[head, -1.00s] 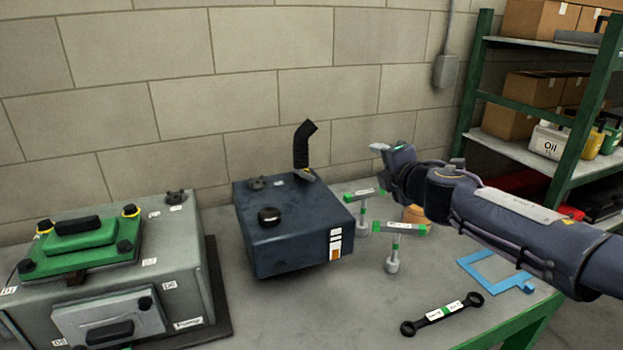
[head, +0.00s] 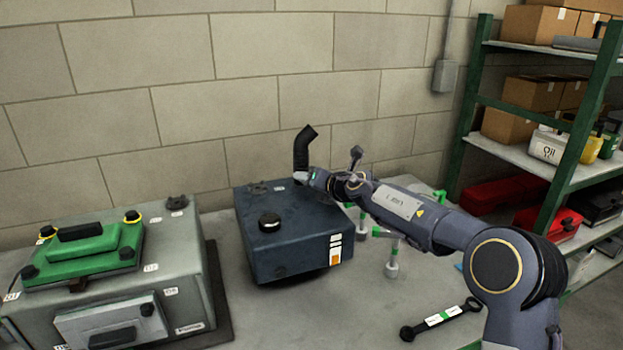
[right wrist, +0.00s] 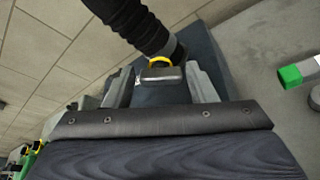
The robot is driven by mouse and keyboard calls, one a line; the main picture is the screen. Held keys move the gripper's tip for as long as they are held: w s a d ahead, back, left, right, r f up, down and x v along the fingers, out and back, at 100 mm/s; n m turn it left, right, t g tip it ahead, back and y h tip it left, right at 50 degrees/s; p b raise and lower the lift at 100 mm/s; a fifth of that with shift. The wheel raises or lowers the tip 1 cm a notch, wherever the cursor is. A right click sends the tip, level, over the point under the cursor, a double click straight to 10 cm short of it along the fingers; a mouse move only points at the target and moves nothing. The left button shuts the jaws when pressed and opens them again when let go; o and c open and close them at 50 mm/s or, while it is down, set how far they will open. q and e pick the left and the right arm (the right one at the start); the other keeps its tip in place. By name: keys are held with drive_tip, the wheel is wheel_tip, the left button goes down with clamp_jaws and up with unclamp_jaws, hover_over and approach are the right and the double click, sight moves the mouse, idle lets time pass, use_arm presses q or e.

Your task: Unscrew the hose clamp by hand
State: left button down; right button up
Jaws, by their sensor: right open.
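A black bent hose (head: 303,150) rises from the back right corner of the dark blue tank (head: 290,232). It also shows in the right wrist view (right wrist: 138,22). At its base the hose clamp (right wrist: 161,72) shows as a yellow band with a dark grey block. My right gripper (head: 302,177) is at the base of the hose. In the right wrist view its two fingers (right wrist: 160,70) are apart, one on each side of the clamp's block. Contact cannot be told. The head view hides the clamp behind the gripper. My left gripper is not in view.
A grey housing (head: 190,262) with a green cover (head: 85,255) stands at left. Green-handled tools (head: 391,268) stand right of the tank, below my right arm. A black wrench (head: 440,318) lies near the front. A green shelf rack (head: 480,110) stands at right.

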drive_tip(key=shift+w, duration=0.15)
drive_tip(key=shift+c, duration=0.4)
drive_tip(key=c, duration=0.6)
drive_tip(key=shift+a+r+n+p, duration=0.15)
drive_tip(key=shift+n+p, duration=0.15)
drive_tip(key=shift+p, duration=0.35)
drive_tip(key=shift+r+n+h+p, duration=0.1)
drive_tip(key=shift+n+h+p, duration=0.6)
drive_tip(key=shift+p, duration=0.4)
drive_tip(key=shift+a+n+h+p, duration=0.15)
drive_tip(key=shift+n+h+p, duration=0.45)
drive_tip(key=shift+n+p, duration=0.4)
drive_tip(key=shift+n+t+h+p, duration=0.3)
drive_tip(key=shift+p, duration=0.1)
